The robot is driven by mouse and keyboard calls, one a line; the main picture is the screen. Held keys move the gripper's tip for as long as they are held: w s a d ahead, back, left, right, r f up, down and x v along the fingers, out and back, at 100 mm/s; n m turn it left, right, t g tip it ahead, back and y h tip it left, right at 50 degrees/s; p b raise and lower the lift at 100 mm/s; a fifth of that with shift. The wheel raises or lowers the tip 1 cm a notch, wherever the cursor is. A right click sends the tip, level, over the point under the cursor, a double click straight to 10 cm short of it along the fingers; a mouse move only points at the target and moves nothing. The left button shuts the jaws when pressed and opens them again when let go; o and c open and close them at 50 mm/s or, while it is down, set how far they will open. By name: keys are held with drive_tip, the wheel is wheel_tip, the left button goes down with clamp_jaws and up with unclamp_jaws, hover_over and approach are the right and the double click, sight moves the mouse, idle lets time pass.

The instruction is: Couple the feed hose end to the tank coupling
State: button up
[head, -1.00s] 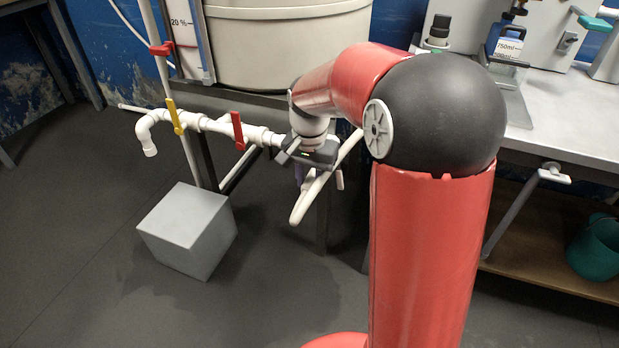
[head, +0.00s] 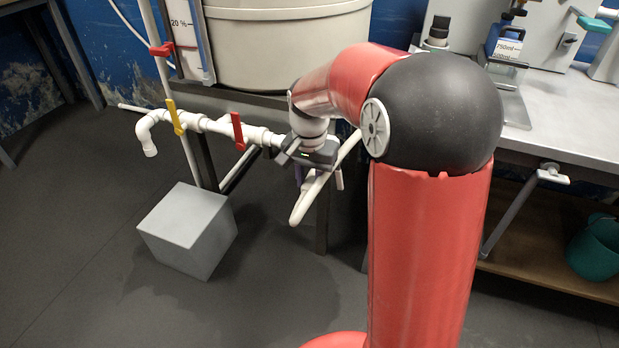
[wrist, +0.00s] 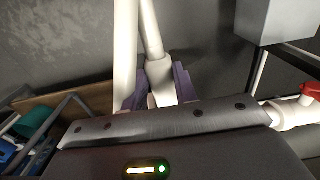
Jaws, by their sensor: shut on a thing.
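My gripper (head: 318,172) is shut on the white feed hose. In the wrist view its purple fingers (wrist: 160,88) stand on either side of the hose's pale end piece (wrist: 161,97). The tank coupling (head: 276,141) is at the right end of the white pipe below the tank, close to the left of my gripper. My wrist hides the place where hose end and coupling face each other, so I cannot tell whether they touch.
The white pipe carries a red-handled valve (head: 237,131) and a yellow-handled valve (head: 174,117). The big tank (head: 285,50) stands above on a dark frame. A grey box (head: 188,230) sits on the floor below. A workbench (head: 575,125) is at right. The floor in front is clear.

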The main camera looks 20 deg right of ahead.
drive_tip(key=shift+w+d+p, duration=0.3)
drive_tip(key=shift+w+d, duration=0.4)
drive_tip(key=shift+w, duration=0.25)
drive_tip(key=shift+w+d+p, duration=0.25)
drive_tip(key=shift+w+d, duration=0.45)
drive_tip(key=shift+w, duration=0.25)
idle(3.3)
drive_tip(key=o, duration=1.1)
drive_tip(key=shift+r, duration=0.15)
